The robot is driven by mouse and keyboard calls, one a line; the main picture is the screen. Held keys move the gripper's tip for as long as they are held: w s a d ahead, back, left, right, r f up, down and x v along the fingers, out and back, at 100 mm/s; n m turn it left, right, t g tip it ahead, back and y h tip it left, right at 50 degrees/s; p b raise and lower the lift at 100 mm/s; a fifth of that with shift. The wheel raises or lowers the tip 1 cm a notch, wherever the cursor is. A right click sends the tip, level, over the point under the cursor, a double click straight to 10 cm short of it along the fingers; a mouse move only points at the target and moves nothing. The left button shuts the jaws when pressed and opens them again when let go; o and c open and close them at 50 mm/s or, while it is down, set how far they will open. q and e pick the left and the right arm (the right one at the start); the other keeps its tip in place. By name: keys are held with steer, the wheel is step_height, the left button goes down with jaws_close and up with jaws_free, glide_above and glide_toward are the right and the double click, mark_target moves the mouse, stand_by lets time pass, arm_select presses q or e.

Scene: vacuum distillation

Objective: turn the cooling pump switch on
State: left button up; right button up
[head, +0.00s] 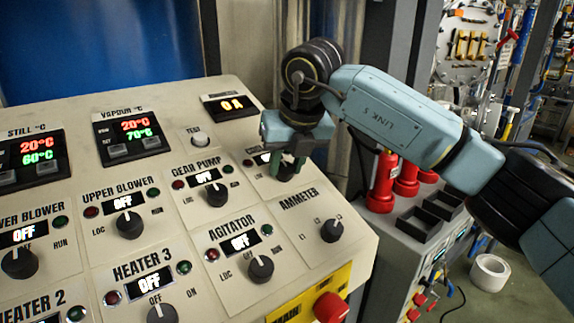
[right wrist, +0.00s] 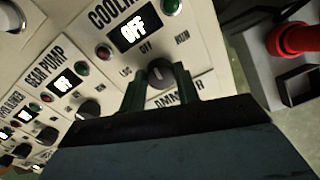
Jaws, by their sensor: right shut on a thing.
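The cooling pump switch is a round black knob (right wrist: 160,73) in the right wrist view, below a small display (right wrist: 133,33) that reads OFF. The labels LOC, OFF and RUN stand around the knob. My right gripper (right wrist: 160,88) has its two green fingers on either side of the knob and is shut on it. In the head view my right gripper (head: 288,168) comes down over the cooling pump panel (head: 257,184) and hides most of it. My left gripper is not in view.
The gear pump knob (head: 217,194), agitator knob (head: 261,268) and ammeter knob (head: 332,230) stand close by on the sloped console. A red main switch (head: 330,307) sits at the front edge. Red extinguishers (head: 383,182) stand to the right, beyond the console.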

steer(key=m+b, duration=0.3)
steer(key=m, duration=0.2)
steer(key=m+b, duration=0.2)
steer(key=m, duration=0.3)
steer(key=shift+w+d, duration=0.1)
steer(key=shift+r+m+b, duration=0.1)
steer(key=shift+m+b, duration=0.25)
steer(key=shift+m, duration=0.05)
steer(key=o, duration=1)
steer(key=shift+c, duration=0.2)
steer(key=v, duration=1.3)
steer(key=shift+r, duration=0.2)
